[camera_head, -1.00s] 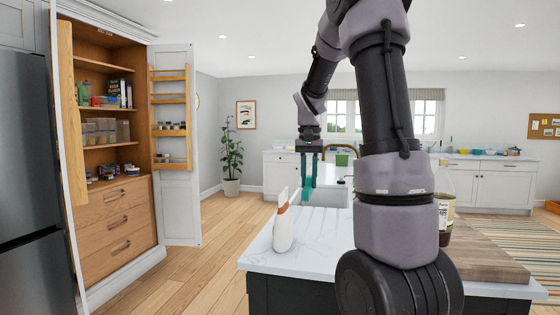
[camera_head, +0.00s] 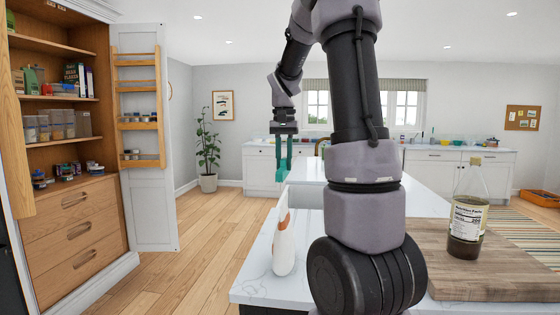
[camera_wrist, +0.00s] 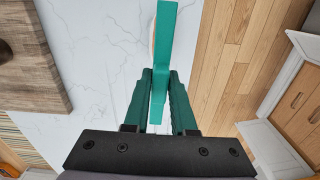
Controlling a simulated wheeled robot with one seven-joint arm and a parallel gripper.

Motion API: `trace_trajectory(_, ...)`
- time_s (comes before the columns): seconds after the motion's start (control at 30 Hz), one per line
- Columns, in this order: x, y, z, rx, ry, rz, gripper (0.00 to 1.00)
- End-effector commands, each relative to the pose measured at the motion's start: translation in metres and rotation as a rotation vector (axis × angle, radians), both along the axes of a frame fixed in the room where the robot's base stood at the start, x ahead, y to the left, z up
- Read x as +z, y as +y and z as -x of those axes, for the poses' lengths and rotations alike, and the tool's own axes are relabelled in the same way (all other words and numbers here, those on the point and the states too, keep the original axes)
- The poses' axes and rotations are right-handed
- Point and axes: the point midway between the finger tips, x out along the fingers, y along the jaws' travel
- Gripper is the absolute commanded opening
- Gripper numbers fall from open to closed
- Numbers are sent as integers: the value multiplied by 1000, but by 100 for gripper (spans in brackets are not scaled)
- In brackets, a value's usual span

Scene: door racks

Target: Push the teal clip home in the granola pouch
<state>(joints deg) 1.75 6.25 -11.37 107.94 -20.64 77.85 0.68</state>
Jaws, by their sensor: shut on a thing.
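The granola pouch (camera_head: 283,248) stands upright on the white counter in the head view, pale with an orange patch near its top. My gripper (camera_head: 283,145) is above it, pointing down. In the head view the clip (camera_head: 281,172) hangs close to the pouch's top edge. A thin pale edge shows beside the clip in the wrist view. Whether clip and pouch touch cannot be told.
A bottle (camera_head: 467,215) stands on a wooden board (camera_head: 490,265) at right, and my arm hides the counter's middle. The open pantry (camera_head: 75,215) with its door rack (camera_head: 139,110) is at left. Open floor (camera_head: 200,240) lies between pantry and counter (camera_head: 262,275).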

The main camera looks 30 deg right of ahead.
Motion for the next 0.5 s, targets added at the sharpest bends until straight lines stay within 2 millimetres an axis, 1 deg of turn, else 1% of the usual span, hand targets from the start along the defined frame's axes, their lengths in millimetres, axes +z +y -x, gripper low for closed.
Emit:
trace_trajectory(0.3,0,2,2,1,0,0,0)
trace_trajectory(0.5,-16,1,2,1,3,0,0)
